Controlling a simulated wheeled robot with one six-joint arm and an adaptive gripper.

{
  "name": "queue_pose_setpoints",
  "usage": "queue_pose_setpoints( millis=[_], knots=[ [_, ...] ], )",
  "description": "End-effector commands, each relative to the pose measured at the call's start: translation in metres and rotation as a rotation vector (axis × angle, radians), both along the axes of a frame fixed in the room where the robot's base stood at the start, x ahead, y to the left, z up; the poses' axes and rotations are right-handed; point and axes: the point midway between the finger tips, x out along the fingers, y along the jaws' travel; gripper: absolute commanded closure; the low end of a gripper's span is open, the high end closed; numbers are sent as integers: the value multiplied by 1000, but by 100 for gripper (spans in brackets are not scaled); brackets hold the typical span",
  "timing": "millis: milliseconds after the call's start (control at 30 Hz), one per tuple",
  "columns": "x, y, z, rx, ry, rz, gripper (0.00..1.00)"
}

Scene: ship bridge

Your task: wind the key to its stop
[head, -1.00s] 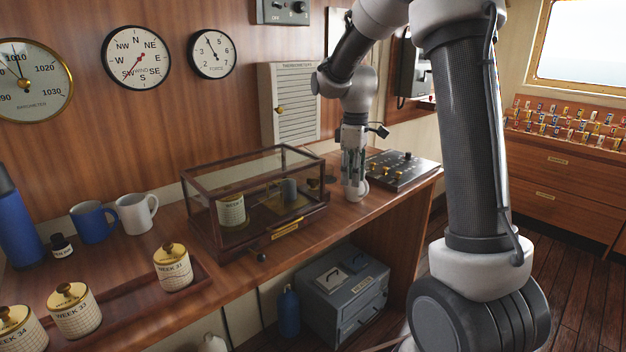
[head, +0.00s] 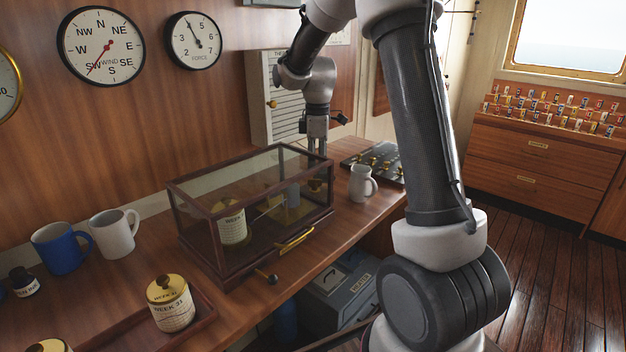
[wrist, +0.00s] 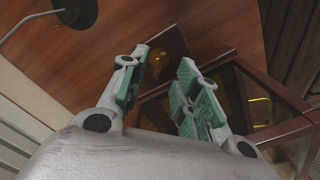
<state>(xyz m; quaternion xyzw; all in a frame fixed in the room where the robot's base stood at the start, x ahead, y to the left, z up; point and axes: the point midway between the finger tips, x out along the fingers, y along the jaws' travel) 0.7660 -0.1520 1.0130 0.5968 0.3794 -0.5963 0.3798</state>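A small brass piece that looks like the key (wrist: 159,62) shows in the wrist view, just beyond the gap between my fingertips. A brass glint near the case's right end may be it in the head view. My gripper (wrist: 164,70) is open and empty, its green-padded fingers apart. In the head view my gripper (head: 317,150) points down behind the right end of the glass case (head: 205,270), and its tips are partly hidden. The case has a dark wooden frame and holds a paper-wrapped drum (head: 232,225). I cannot tell whether my fingers touch anything.
A white mug (head: 361,184) stands right of the case, before a dark switch panel (head: 350,161). A louvred box (head: 260,100) hangs on the wall behind. Blue (head: 60,249) and white (head: 113,233) mugs and a Week 31 canister (head: 171,305) stand left on the bench.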

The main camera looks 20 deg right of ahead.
Motion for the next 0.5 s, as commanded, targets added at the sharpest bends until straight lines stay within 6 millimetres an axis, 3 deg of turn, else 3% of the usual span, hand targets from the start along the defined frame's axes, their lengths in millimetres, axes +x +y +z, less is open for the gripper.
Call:
queue_pose_setpoints(
  millis=[233,500],
  knots=[
    [-1,0,-43,0,4,-1,68],
    [0,0,-60,0,1,-1,68]
  ],
)
